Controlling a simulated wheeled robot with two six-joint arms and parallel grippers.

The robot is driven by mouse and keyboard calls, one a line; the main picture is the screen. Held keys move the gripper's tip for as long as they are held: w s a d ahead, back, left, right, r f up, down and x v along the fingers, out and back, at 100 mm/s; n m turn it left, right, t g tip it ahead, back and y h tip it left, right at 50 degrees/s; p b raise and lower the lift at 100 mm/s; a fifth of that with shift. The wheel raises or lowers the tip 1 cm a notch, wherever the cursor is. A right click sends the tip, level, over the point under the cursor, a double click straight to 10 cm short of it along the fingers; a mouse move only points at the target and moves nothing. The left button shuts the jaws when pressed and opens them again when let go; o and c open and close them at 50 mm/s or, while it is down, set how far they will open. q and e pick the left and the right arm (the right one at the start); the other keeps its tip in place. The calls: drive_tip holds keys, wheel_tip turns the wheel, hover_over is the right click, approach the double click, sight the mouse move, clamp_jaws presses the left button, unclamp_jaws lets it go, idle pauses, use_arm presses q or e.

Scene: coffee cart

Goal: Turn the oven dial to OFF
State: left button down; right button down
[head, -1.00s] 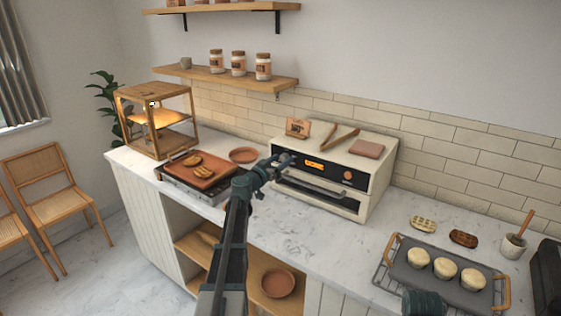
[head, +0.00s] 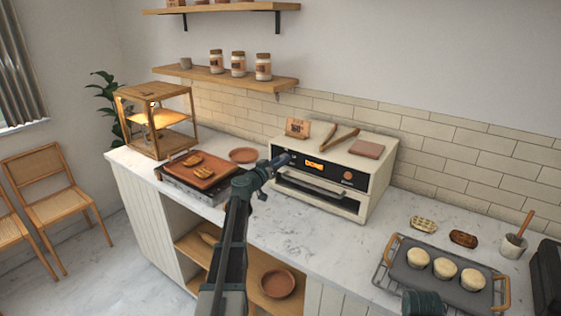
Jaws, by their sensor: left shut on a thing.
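The oven (head: 381,190) is a cream countertop box with a dark front panel, an orange lit display (head: 314,165) and a handle bar below. My left gripper (head: 283,159) reaches to the left end of the panel and is shut on the oven dial there. The gripper covers the dial, so its pointer and marks cannot be read. My right gripper is not in view; only a dark part of my right arm shows at the bottom edge.
A griddle with a terracotta tray (head: 203,178) and a plate (head: 243,155) stand left of the oven. A rack with pastries (head: 445,268) is at the right. The counter before the oven is clear.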

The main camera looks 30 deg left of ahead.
use_arm(q)
drive_tip(key=n, duration=1.2)
drive_tip(key=n+h, duration=0.1)
drive_tip(key=n, duration=1.2)
drive_tip(key=shift+a+f, duration=0.1)
drive_tip(key=shift+f, duration=0.1)
idle(0.5)
drive_tip(key=c, duration=0.5)
unclamp_jaws()
drive_tip(key=s, duration=0.4)
drive_tip(key=s+a, duration=0.1)
drive_tip(key=s, duration=0.8)
drive_tip(key=shift+s+a+r, duration=0.2)
drive_tip(key=shift+s+a, duration=0.05)
drive_tip(key=shift+s, duration=0.15)
drive_tip(key=shift+s+f, duration=0.1)
